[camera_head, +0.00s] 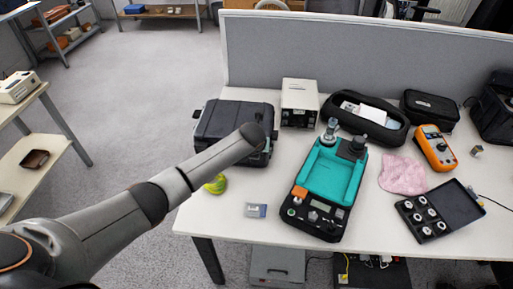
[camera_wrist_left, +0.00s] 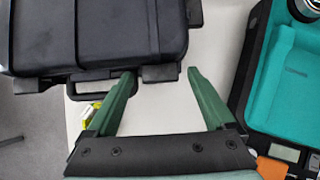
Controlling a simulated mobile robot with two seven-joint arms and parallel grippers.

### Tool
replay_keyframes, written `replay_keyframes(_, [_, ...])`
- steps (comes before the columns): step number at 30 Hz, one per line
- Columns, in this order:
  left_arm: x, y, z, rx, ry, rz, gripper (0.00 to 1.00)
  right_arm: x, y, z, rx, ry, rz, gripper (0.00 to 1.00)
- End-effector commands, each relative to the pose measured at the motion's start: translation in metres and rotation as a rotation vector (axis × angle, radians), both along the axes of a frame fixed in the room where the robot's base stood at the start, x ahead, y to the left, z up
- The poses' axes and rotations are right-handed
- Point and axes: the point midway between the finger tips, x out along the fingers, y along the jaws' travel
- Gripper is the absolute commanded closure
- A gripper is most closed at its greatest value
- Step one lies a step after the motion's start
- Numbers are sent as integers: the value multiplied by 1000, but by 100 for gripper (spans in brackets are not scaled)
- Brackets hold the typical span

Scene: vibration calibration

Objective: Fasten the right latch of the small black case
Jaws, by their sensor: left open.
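Contact is unclear. My right gripper is not in view.
A teal-topped device (camera_head: 328,180) stands right of the case, and a cream box (camera_head: 299,103) behind it. A grey partition (camera_head: 370,60) closes the back.

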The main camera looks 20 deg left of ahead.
Motion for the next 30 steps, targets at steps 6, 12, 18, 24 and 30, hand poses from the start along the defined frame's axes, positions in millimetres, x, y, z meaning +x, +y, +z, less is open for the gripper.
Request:
replay_keyframes(6, [-8,-2,13,0,-2,-1,12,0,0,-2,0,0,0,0])
replay_keyframes(12, [-24,-6,38,1,-3,-1,12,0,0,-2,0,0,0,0])
replay_keyframes(18, [-43,-11,66,3,-3,-2,12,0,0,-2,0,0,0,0])
replay_keyframes(24, [-58,-16,90,1,-3,-1,12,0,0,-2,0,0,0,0])
replay_keyframes(30, [-66,-18,101,2,0,1,12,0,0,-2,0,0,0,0])
